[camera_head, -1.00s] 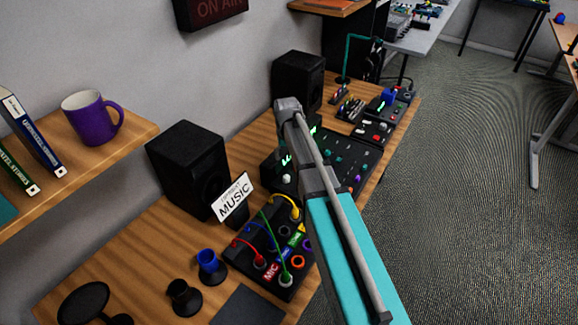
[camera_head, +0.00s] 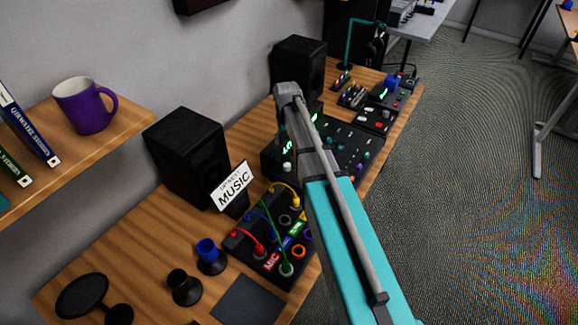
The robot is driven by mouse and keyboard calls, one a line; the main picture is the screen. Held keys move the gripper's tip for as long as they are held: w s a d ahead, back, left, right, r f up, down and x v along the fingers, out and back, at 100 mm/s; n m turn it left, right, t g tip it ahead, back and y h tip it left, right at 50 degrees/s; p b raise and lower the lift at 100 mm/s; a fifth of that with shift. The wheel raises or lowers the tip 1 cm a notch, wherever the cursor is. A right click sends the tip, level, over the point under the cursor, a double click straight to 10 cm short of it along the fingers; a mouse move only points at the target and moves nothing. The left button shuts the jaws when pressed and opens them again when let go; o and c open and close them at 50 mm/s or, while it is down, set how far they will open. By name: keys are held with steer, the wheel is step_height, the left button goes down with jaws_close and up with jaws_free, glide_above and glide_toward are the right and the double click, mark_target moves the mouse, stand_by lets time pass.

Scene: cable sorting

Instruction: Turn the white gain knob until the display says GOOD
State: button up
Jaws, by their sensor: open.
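A black mixer console (camera_head: 345,148) with rows of small coloured knobs lies on the wooden desk, partly hidden behind my arm. A small white knob (camera_head: 287,168) shows at its left front; I cannot tell which way it points. A dark display with green glowing characters (camera_head: 287,148) stands just behind that knob. The characters are too small to read, and my arm covers part of this area. My turquoise and grey arm reaches up across the middle of the view, over the desk. My gripper's fingers cannot be made out, so their distance from the knob is hidden.
A black patch box (camera_head: 240,240) with coloured cables is in front of the console, beside a MUSIC sign (camera_head: 233,187). Black speakers (camera_head: 188,155) (camera_head: 298,70) stand along the wall. Open floor lies right.

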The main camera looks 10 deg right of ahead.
mark_target(287, 165)
steer(key=shift+f+b, duration=6.3)
steer(key=shift+f, duration=0.2)
jaws_close()
